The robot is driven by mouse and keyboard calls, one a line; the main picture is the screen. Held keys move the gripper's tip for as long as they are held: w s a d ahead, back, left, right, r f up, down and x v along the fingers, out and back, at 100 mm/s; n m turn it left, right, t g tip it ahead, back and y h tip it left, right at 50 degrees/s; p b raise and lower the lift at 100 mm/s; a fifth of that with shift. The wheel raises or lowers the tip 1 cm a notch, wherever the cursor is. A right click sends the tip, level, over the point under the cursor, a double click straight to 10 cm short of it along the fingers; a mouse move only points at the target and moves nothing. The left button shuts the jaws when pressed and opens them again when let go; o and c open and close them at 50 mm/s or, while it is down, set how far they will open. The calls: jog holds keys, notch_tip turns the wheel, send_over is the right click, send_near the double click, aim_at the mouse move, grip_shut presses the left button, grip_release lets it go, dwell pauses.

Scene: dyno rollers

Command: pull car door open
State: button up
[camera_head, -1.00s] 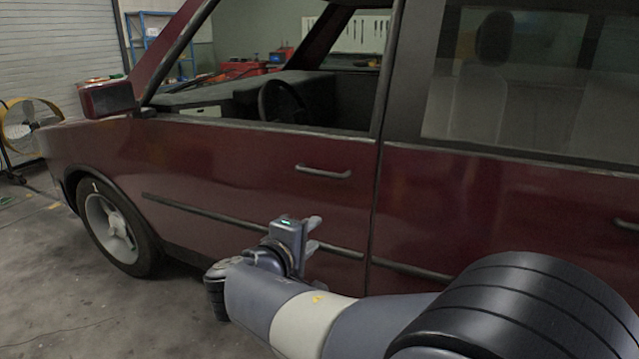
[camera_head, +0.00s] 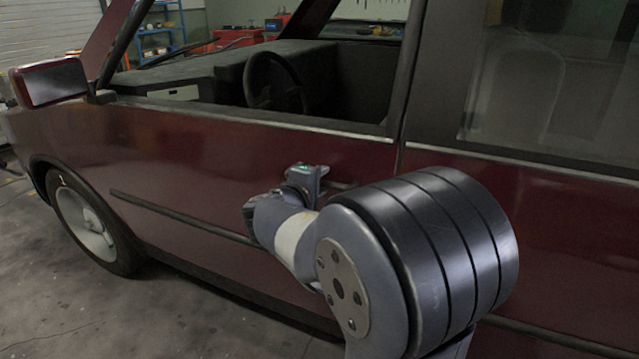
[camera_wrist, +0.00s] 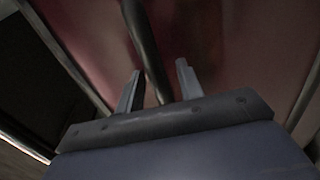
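The maroon front car door (camera_head: 190,150) is shut, flush with the rear door along the seam below the dark pillar. Its handle (camera_head: 343,185) shows only in part in the head view, behind my gripper (camera_head: 312,172). In the wrist view, my gripper (camera_wrist: 160,86) points at the door with its two fingers apart. A dark bar, apparently the handle (camera_wrist: 143,40), runs down between the fingers. Gaps show on both sides of the bar, so the fingers do not look closed on it. In the head view my arm hides the fingertips.
The side mirror (camera_head: 52,82) sticks out at the front of the door. The front window is open, with the steering wheel (camera_head: 275,85) inside. A dark trim strip (camera_head: 180,215) runs along the door. Grey floor (camera_head: 150,315) is clear at the lower left.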

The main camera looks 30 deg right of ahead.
grip_shut()
dwell(0.3)
dwell(0.3)
